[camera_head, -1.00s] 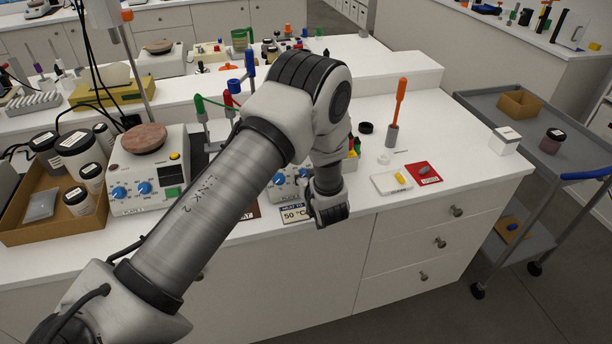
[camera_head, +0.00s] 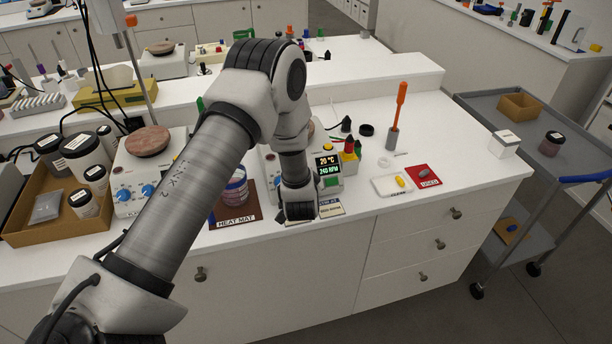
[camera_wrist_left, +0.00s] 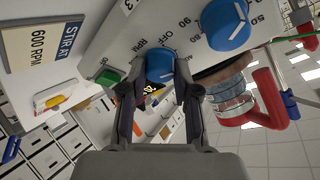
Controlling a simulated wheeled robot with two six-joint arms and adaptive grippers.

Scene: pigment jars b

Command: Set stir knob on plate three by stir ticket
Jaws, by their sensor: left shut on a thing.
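Plate three (camera_head: 334,183) stands near the bench's front edge, partly behind my arm; its display (camera_head: 328,163) reads 20 °C and 240 RPM. My left gripper (camera_head: 296,210) is at its front panel. In the left wrist view my left gripper (camera_wrist_left: 159,70) is shut on the blue stir knob (camera_wrist_left: 158,62), beside the OFF and RPM marks. The knob's setting is hard to read between the fingers. A second blue knob (camera_wrist_left: 226,24) has a temperature scale. The stir ticket (camera_wrist_left: 44,45) reads 600 RPM; it also shows in the head view (camera_head: 331,209). My right gripper is out of view.
The heat mat (camera_head: 235,221) with a jar (camera_head: 236,190) lies left of plate three. Another hotplate (camera_head: 133,178) and a box of jars (camera_head: 60,232) are further left. A white tray (camera_head: 391,187) and red card (camera_head: 423,177) lie to the right.

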